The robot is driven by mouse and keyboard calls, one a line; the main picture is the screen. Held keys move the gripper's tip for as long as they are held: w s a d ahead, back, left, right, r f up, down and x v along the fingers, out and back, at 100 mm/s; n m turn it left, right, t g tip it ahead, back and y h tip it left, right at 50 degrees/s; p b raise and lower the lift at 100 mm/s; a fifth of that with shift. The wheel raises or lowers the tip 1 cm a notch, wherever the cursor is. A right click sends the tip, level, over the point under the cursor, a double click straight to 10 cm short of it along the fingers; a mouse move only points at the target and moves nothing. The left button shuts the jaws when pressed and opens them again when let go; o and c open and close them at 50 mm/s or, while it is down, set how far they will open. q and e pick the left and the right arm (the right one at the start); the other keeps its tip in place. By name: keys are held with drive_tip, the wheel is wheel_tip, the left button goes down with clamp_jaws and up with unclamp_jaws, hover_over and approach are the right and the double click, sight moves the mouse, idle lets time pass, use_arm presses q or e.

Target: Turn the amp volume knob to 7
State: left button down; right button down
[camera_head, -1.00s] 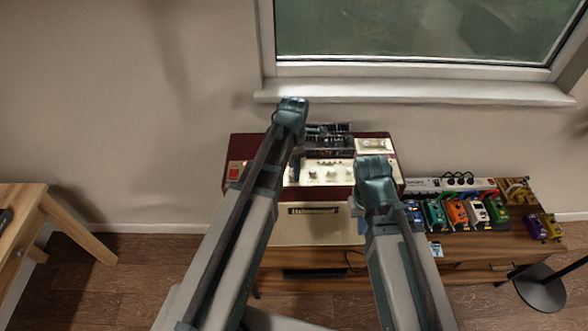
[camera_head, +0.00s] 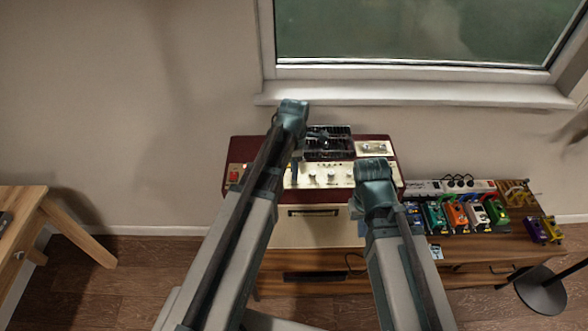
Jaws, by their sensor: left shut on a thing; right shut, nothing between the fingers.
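The amp (camera_head: 240,150) is a dark red box with a cream control panel and a pale front, standing on a wooden cabinet. Small knobs (camera_head: 331,177) show on the panel's middle, with a red switch or light at its left end (camera_head: 233,176). My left gripper (camera_head: 295,172) points down at the panel, left of the visible knobs. It is shut on what appears to be an amp knob, which the fingers and arm hide. Knob markings are too small to read. My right gripper (camera_head: 372,172) is shut and empty before the panel's right part; its fingertips are hard to make out.
A dark-finned part (camera_head: 328,142) sits on top of the amp. Several coloured pedals (camera_head: 455,216) and a white power strip (camera_head: 450,186) stand right of it on the cabinet (camera_head: 480,250). A window sill (camera_head: 420,94) lies above. A wooden table (camera_head: 25,215) is at left.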

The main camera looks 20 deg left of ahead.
use_arm(q)
drive_tip(key=m, duration=1)
drive_tip(key=shift+m, duration=0.4)
drive_tip(key=m, duration=0.5)
drive_tip(key=shift+m, duration=0.3)
drive_tip(key=m, duration=2.3)
drive_tip(key=shift+m, duration=0.6)
